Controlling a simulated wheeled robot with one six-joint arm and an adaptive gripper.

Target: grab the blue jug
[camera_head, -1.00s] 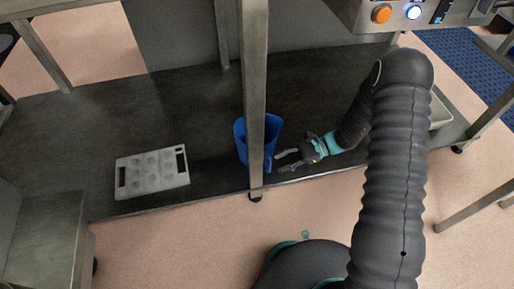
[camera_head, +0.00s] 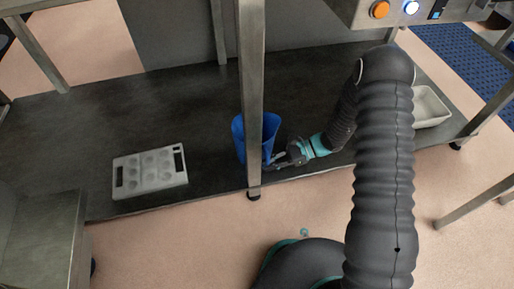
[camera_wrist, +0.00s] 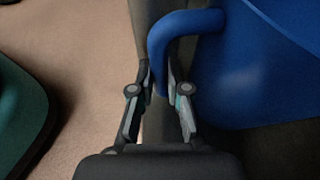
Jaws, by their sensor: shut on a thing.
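The blue jug (camera_head: 269,132) stands on the dark lower shelf, partly hidden behind a metal post in the head view. In the wrist view the jug's body (camera_wrist: 265,75) fills the right side, and its handle (camera_wrist: 163,48) curves down toward my fingertips. My gripper (camera_head: 279,160) reaches it from the right in the head view. In the wrist view my gripper (camera_wrist: 159,80) has its fingers on either side of the handle's lower end, shut on it. The jug looks upright.
A metal post (camera_head: 252,100) rises at the shelf's front edge, close to the jug and my gripper. A grey mould tray (camera_head: 125,178) lies on the dark shelf (camera_head: 80,125) to the left. A pale bin (camera_head: 432,107) sits at the right. The shelf between tray and jug is clear.

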